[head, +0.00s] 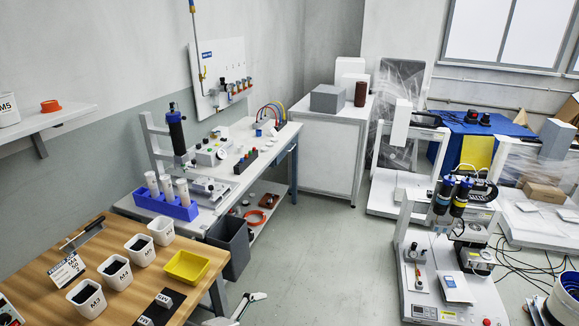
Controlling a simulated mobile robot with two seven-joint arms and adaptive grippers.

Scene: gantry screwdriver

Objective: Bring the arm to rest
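Neither of my grippers can be made out in the head view. A dark screwdriver with a blue top (176,135) hangs upright from a grey gantry stand (152,145) at the left bench. A blue rack (165,204) with white cylinders stands below and in front of it. On the right, two more dark tools with blue tops (452,196) are mounted on a white machine (455,290).
A small white and dark object (248,302) lies low beside the table. Grey floor (330,255) is open in the middle.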

